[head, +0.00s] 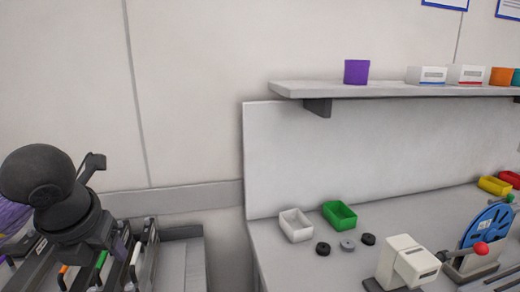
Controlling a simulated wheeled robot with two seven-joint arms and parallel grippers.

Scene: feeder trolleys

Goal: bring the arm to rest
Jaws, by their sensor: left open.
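My left arm comes in at the left edge, and my left gripper (104,244) points down over the feeder trolley (188,262). The gripper is open, and I see nothing held in it. Its fingertips are partly lost against the dark feeders below, so I cannot tell whether they touch anything. Feeders with an orange (63,270), a green (101,259) and a white (136,254) edge stand in the trolley around and below the gripper. My right gripper is not in view.
A workbench (285,262) on the right holds a white bin (295,225), a green bin (340,214), small dark discs, a white device (407,262) and a blue reel (487,228). A shelf (390,90) hangs above. A purple reel (10,216) shows at the left edge.

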